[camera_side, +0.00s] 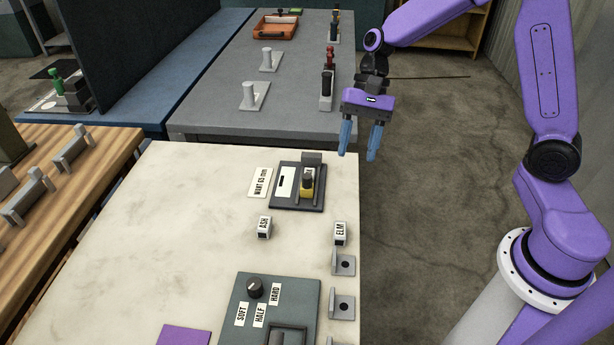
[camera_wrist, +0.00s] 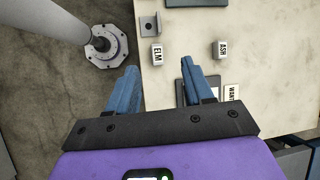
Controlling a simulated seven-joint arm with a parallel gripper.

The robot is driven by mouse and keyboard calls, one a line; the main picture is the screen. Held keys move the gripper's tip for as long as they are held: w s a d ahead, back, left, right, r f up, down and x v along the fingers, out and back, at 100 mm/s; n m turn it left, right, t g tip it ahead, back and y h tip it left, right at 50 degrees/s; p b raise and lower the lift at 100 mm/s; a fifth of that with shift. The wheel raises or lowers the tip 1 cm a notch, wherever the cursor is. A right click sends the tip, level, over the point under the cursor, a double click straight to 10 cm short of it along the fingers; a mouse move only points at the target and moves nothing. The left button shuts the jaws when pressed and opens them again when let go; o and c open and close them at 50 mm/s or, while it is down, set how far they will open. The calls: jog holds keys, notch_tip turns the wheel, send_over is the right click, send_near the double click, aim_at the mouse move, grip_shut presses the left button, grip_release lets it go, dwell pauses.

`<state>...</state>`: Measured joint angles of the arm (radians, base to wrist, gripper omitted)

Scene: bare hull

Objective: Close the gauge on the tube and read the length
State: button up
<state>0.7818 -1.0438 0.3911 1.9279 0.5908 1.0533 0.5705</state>
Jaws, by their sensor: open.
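The gauge (camera_side: 314,206) looks like a dark plate on the pale table, with a pale panel, a yellow part with a dark top, and a grey block at its far end. A small pale piece shows near the yellow part; I cannot tell if it is the tube. In the wrist view the gauge (camera_wrist: 214,83) is partly hidden behind my right finger. A card (camera_side: 260,183) beside it seems to read "WANT 65 mm". My gripper (camera_side: 357,155) is open and empty, raised near the table's right edge. Its blue fingers also show in the wrist view (camera_wrist: 160,68).
Blocks marked ASH (camera_side: 264,228) and ELM (camera_side: 340,233) stand in front of the gauge. Grey brackets (camera_side: 343,263) line the right edge. A panel with a knob (camera_side: 255,287) lies nearer. A grey bench (camera_side: 215,115) with fixtures stands behind. The table's left part is clear.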

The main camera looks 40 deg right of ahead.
aim_at(308, 176)
jog(key=w+d+f+m+t+y, duration=0.3)
jog(key=w+d+f+m+y, duration=0.15)
jog(key=w+d+m, duration=0.7)
jog(key=shift+n+h, duration=0.35)
jog(key=shift+n, duration=0.2)
jog(key=x, duration=0.6)
jog(key=w+x, duration=0.1)
jog(key=x, duration=0.5)
jog(key=a+r+x, duration=0.1)
jog(key=x, duration=0.5)
jog(key=shift+w+a+f, duration=0.15)
jog(key=shift+w+f, duration=0.05)
jog(key=shift+w, duration=0.1)
jog(key=c, duration=0.7)
